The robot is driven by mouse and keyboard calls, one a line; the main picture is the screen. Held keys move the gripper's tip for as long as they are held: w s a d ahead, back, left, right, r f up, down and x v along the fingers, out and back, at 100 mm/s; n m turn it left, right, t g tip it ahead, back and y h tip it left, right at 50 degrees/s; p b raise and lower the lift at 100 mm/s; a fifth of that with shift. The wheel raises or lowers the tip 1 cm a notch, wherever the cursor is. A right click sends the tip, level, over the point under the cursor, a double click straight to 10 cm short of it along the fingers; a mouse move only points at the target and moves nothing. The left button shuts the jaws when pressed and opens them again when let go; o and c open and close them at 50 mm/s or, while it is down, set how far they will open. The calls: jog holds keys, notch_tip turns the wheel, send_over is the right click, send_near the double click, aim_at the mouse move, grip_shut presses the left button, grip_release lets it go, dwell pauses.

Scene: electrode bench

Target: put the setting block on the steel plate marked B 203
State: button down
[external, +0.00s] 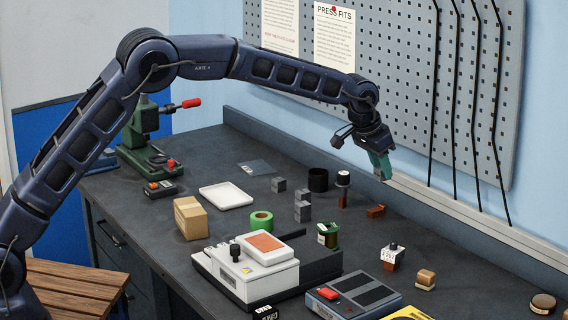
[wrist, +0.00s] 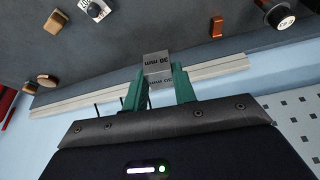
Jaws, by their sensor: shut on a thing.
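My gripper (wrist: 160,82) has teal fingers and is shut on a grey block marked "30 mm" (wrist: 156,60), taken to be the setting block. The marking reads upside down in the wrist view, on two faces. In the external view my gripper (external: 380,165) is raised above the back right of the bench, near the pegboard wall, and the block is mostly hidden by the finger. Small grey blocks stand mid-bench, one alone (external: 279,184) and others close together (external: 302,211). I cannot make out a plate marked B 203 in either view.
A black cup (external: 318,180), white tray (external: 226,196), cardboard box (external: 190,218) and white device (external: 245,272) stand further left. A knobbed block (external: 392,257) stands toward the front right.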

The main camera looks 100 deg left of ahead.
jog(key=shift+a+r, duration=0.1)
jog(key=shift+r, duration=0.35)
jog(key=s+a+n, duration=0.1)
jog(key=s+a, duration=0.5)
jog(key=a, duration=0.5)
jog(key=n+g+y, duration=0.1)
jog(key=n+g, duration=0.1)
jog(key=n, duration=0.3)
send_over(256, 171)
jog(key=d, duration=0.2)
jog(key=f, duration=1.9)
jog(key=shift+s+a+f, duration=0.2)
jog(key=shift+s+f, duration=0.05)
jog(key=shift+s, duration=0.05)
jog(key=shift+f, duration=0.15)
jog(key=c, duration=1.1)
grip_release()
jog(key=v, duration=1.2)
jog(key=shift+d, duration=0.2)
